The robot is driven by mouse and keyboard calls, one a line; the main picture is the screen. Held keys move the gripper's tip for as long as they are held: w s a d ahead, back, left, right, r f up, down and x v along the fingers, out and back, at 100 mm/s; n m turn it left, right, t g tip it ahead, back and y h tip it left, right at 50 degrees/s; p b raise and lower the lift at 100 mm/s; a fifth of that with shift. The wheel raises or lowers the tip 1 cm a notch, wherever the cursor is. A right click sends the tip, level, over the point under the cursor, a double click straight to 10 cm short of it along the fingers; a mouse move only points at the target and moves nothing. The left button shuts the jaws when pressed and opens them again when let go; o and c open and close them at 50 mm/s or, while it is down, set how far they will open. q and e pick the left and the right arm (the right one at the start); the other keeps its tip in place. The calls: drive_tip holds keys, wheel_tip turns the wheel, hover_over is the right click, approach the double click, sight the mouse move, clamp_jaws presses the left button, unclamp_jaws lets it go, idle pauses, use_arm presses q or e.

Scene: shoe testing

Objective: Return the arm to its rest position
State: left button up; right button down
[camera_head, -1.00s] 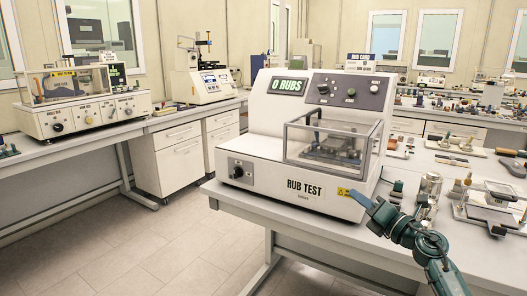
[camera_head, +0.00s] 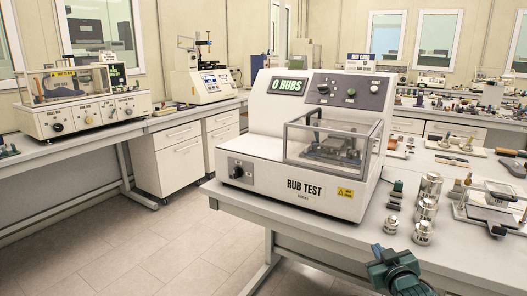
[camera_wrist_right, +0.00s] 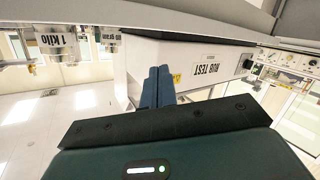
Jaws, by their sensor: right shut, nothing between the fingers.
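My right arm shows at the bottom of the head view, with its gripper (camera_head: 377,250) low in front of the bench edge, below the rub tester (camera_head: 330,197). Its two blue fingers are together and empty; they also show in the right wrist view (camera_wrist_right: 157,86). The rub tester, a white machine with a clear cover and the label "RUB TEST", stands on the bench, apart from the gripper. It also appears in the wrist view (camera_wrist_right: 190,62), turned upside down. My left gripper is not in view.
Several metal weights (camera_head: 425,210) stand on the bench (camera_head: 480,262) right of the tester, close to my right arm. A small dark green block (camera_head: 397,189) lies near them. Another bench with machines (camera_head: 85,112) runs along the left. Open floor (camera_head: 140,250) lies at lower left.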

drive_tip(key=s+a+f+g+y, duration=0.2)
drive_tip(key=s+a+f, duration=0.6)
drive_tip(key=s+f, duration=0.4)
drive_tip(key=s+a+f+g, duration=0.1)
drive_tip(key=s+a, duration=0.3)
drive_tip(key=s, duration=0.6)
drive_tip(key=s+a+f+g+y, duration=0.1)
drive_tip(key=s+a+f+g, duration=0.1)
drive_tip(key=s, duration=0.9)
drive_tip(key=shift+s+a+f+y, duration=0.15)
drive_tip(key=shift+a+f+y, duration=0.25)
drive_tip(key=shift+a, duration=0.45)
drive_tip(key=shift+f, duration=0.1)
